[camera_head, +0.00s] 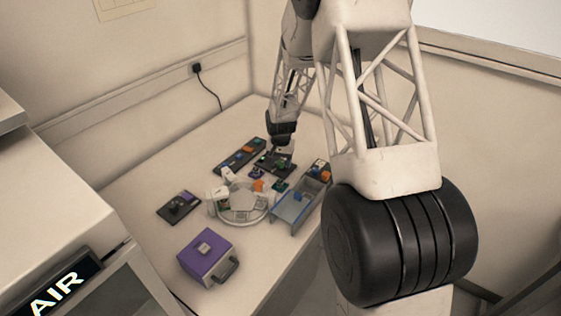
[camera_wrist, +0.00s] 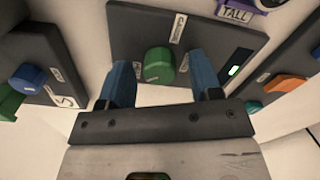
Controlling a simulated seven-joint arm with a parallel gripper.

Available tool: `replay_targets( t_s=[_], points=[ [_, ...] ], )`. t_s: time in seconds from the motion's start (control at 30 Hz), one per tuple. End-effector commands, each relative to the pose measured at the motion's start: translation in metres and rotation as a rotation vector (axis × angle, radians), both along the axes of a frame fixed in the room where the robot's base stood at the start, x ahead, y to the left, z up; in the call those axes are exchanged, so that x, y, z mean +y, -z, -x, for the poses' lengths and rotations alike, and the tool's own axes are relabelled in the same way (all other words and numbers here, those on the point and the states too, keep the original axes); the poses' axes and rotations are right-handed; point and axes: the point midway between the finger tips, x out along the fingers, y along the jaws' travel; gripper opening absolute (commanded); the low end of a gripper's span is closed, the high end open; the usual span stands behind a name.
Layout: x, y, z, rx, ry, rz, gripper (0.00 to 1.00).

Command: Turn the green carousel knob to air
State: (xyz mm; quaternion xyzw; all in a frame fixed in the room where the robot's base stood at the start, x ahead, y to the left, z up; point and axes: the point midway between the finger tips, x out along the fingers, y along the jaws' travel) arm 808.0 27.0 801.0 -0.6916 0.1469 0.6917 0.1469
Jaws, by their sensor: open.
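The green carousel knob (camera_wrist: 159,65) stands on a dark panel (camera_wrist: 215,40) in the wrist view, with a white lettered label above it and a small label at its lower left. A small green light shows on the panel's right part. My gripper (camera_wrist: 158,75) is open, with one blue finger to each side of the knob. I cannot tell whether either finger touches it. In the head view my gripper (camera_head: 282,143) is just above the same dark panel (camera_head: 274,163). The knob's setting cannot be read.
Panels with a blue knob (camera_wrist: 28,76) and an orange knob (camera_wrist: 285,83) flank the carousel panel. A purple part marked TALL (camera_wrist: 236,12) lies beyond. A round white device (camera_head: 242,212), clear tray (camera_head: 293,213) and purple box (camera_head: 205,258) stand nearer. A sign reads AIR (camera_head: 55,293).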

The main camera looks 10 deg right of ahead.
Motion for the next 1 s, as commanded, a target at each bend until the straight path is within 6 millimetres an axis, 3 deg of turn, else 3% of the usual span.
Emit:
replay_targets(
  t_s=[0.27,0.6,1.0],
  points=[
    [0.0000,0.0006,-0.0001,0.000,0.000,0.000,0.58],
    [0.0000,0.0004,-0.0001,0.000,0.000,0.000,0.10],
    [0.0000,-0.0005,-0.0003,-0.001,-0.050,0.000,0.09]
  ],
)
